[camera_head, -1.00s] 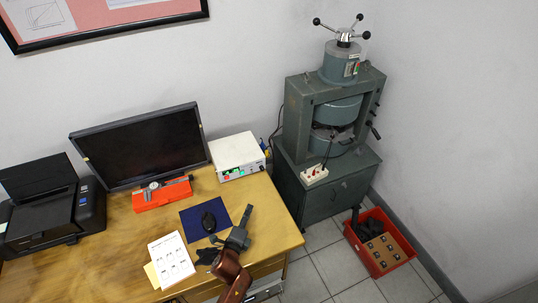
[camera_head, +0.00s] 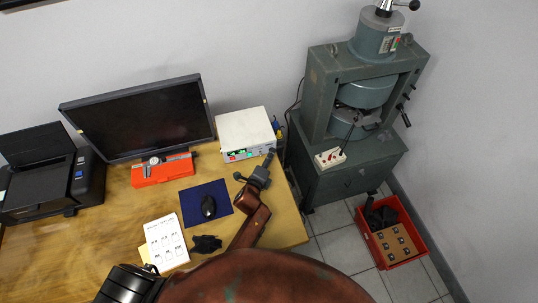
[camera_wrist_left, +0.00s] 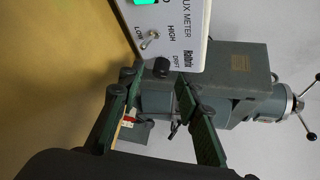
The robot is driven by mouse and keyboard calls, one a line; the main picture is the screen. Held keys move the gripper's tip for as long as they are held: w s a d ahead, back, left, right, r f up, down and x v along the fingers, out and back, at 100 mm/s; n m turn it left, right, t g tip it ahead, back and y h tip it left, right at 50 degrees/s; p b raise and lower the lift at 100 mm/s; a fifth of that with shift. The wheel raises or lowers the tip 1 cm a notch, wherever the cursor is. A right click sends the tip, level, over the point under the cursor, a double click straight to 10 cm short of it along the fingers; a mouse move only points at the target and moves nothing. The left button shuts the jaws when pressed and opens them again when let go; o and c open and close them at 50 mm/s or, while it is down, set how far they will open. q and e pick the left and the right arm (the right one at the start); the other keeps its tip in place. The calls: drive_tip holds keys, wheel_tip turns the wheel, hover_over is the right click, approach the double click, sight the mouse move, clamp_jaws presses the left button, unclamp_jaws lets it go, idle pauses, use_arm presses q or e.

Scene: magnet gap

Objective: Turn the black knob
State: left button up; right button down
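The black knob (camera_wrist_left: 161,68) is a small round knob beside the word DRIFT on the white flux meter (camera_wrist_left: 178,22). The meter also shows in the head view (camera_head: 244,128), at the back right of the desk, where I cannot make out the knob. My left gripper (camera_head: 257,166) is just in front of the meter's front panel. In the left wrist view its two dark green fingers (camera_wrist_left: 157,80) are spread apart and empty, with the knob in line with the gap near their tips. Contact with the knob does not show. My right gripper is not in view.
A mouse (camera_head: 208,206) lies on a blue pad (camera_head: 190,203) left of my arm. The monitor (camera_head: 140,115) stands left of the meter, the green press (camera_head: 322,105) right.

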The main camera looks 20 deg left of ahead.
use_arm(q)
drive_tip(key=shift+x, duration=0.8)
drive_tip(key=shift+c, duration=0.4)
